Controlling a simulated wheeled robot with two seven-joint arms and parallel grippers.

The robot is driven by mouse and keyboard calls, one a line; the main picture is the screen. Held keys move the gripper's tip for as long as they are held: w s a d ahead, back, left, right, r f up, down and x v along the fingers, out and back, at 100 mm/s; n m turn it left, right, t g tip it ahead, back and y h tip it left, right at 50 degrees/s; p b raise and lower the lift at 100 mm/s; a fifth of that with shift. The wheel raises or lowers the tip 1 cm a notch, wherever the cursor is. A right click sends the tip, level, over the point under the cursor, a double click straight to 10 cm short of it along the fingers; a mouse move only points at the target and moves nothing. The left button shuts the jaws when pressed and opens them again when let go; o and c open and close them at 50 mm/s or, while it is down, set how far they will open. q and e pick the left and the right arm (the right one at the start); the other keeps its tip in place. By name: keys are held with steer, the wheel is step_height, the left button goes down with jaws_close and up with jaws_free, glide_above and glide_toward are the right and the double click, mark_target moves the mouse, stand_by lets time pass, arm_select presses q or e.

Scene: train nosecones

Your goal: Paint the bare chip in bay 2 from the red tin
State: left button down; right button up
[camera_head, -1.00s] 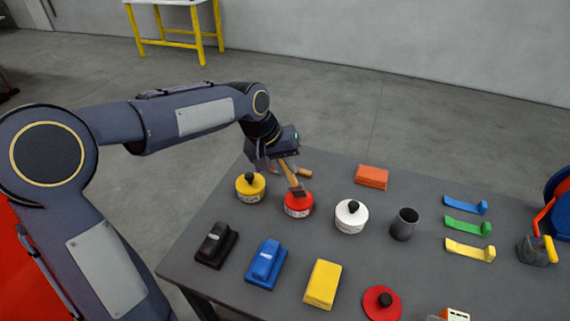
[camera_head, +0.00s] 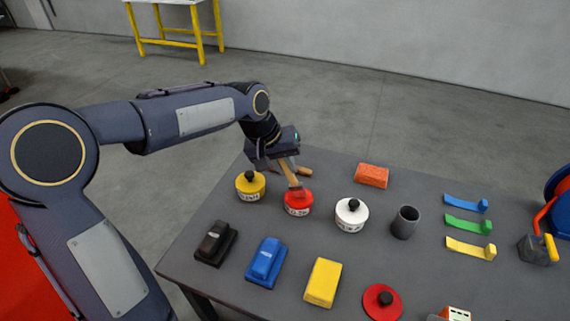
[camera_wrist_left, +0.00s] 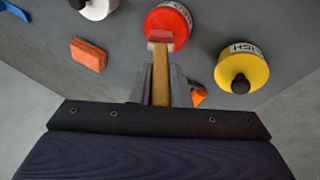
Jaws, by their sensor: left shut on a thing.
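My left gripper (camera_head: 284,162) is shut on the wooden handle of a brush (camera_head: 289,176), which slants down to the red tin (camera_head: 297,208). The brush head looks reddish and is at the tin's top; I cannot tell how deep it sits. In the left wrist view the brush (camera_wrist_left: 160,78) runs from between the fingers to the red tin (camera_wrist_left: 168,20). A red lid with a black knob (camera_head: 382,302) lies at the table's front. I cannot make out a bare chip or a bay number. My right gripper is not in view.
A yellow tin (camera_head: 250,186) and a white tin (camera_head: 351,216), both knobbed, flank the red one. Also on the table (camera_head: 210,285) are a grey cup (camera_head: 405,223), an orange block (camera_head: 371,176), black, blue and yellow blocks in front, and coloured strips at right.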

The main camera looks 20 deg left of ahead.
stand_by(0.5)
arm_select(q)
step_height(320, 180, up, 7)
steer(key=p, duration=0.6)
stand_by(0.7)
